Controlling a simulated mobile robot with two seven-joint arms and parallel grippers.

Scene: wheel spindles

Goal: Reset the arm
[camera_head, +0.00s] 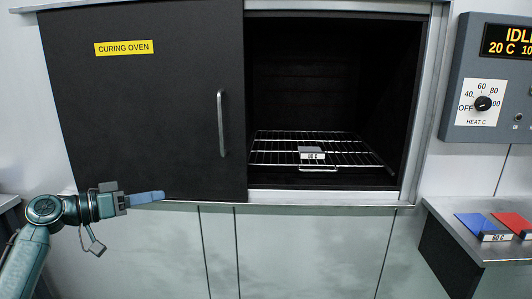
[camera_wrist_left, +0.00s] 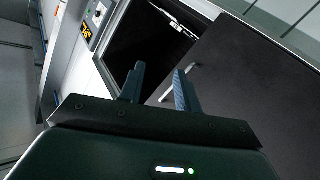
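My left gripper (camera_head: 160,196) is in front of the lower edge of the curing oven, near the lower left of the dark door (camera_head: 150,125), and points right. In the left wrist view the two fingers of my left gripper (camera_wrist_left: 158,70) stand apart with nothing between them. The dark door (camera_wrist_left: 245,85) and its handle (camera_wrist_left: 193,69) lie beyond the fingers there. My right gripper is in neither view.
The oven's right half is open, with an empty-looking wire rack (camera_head: 350,151) bearing a small label (camera_head: 312,155). A control panel (camera_head: 470,70) reads IDLE. A blue piece (camera_head: 478,224) and a red piece (camera_head: 514,222) lie on the right counter (camera_head: 440,212).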

